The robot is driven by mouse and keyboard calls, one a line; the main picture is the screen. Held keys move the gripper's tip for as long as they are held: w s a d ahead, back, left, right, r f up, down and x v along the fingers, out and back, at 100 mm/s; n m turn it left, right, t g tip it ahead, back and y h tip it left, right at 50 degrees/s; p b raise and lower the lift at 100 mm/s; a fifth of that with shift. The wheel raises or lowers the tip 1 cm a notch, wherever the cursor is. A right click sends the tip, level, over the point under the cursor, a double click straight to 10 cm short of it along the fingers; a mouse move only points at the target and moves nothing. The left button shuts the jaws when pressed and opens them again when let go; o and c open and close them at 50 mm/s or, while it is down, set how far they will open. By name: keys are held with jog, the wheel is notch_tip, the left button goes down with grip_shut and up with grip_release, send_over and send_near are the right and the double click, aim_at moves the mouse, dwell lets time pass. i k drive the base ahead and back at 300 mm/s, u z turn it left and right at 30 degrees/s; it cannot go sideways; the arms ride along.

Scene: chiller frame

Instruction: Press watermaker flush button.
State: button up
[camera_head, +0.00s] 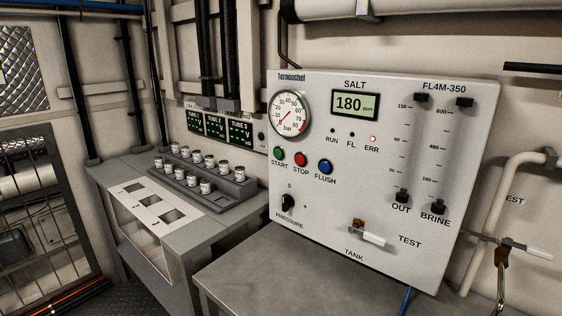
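The watermaker panel (340,241) is a large white upright plate at the centre right. Its blue FLUSH button (325,166) is the rightmost of three round buttons below the display. The green START button (279,154) and the red STOP button (300,160) sit to its left. The display (355,105) reads SALT 180 ppm. Nothing covers the FLUSH button. My gripper is not in view.
A grey table (232,282) stands below the panel. A grey bench with a rack (203,186) of several small jars is to the left. A valve handle (374,239) marked TANK and TEST and a black PRESSURE knob (288,202) stick out from the panel. White pipes (519,162) run at the right.

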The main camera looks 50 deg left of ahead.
aim_at(325, 166)
jog(key=u, duration=1.15)
jog(key=k, duration=0.15)
jog(key=u, duration=0.45)
jog(key=i, duration=0.2)
jog(key=z, duration=0.25)
